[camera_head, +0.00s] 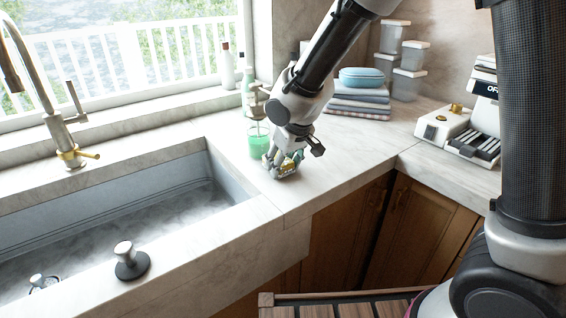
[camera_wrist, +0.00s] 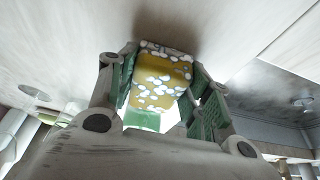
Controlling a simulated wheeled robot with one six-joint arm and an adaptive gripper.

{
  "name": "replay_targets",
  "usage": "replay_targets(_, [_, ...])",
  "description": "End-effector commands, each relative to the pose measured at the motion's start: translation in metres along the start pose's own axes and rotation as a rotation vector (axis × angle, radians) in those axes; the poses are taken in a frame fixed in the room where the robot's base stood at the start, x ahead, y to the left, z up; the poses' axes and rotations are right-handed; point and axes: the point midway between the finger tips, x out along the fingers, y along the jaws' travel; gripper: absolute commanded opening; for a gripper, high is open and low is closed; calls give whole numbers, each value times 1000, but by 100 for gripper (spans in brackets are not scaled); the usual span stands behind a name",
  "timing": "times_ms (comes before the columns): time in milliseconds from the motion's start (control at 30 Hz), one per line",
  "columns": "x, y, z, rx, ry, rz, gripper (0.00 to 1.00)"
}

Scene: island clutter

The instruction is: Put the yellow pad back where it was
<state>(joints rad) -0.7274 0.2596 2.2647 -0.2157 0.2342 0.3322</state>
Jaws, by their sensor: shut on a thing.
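The yellow pad (camera_wrist: 160,78) has white blotches on it and sits between the two fingers of my gripper (camera_wrist: 163,85) in the wrist view. My gripper is shut on it. In the head view my gripper (camera_head: 283,163) is low over the pale counter, right of the sink. The pad (camera_head: 287,169) shows there only as a small yellow patch, partly hidden by the fingers. I cannot tell whether the pad touches the counter.
A green soap bottle (camera_head: 258,138) stands close to the left of my gripper. The sink (camera_head: 110,225) opens at left. Folded cloths (camera_head: 358,102) with a blue container (camera_head: 362,77) lie behind. A coffee machine (camera_head: 462,130) stands at right. The counter in between is clear.

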Motion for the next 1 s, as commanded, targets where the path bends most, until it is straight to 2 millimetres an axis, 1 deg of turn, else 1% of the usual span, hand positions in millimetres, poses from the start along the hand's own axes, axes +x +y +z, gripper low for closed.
replay_targets(267, [2,0,1,0,0,0,30])
replay_targets(300, [2,0,1,1,0,0,53])
replay_targets(400, [2,0,1,1,0,0,71])
replay_targets(767, [0,0,0,1,1,0,71])
replay_targets(867, [-10,0,-1,2,4,0,71])
replay_targets(1000, [-38,0,-2,2,6,-1,71])
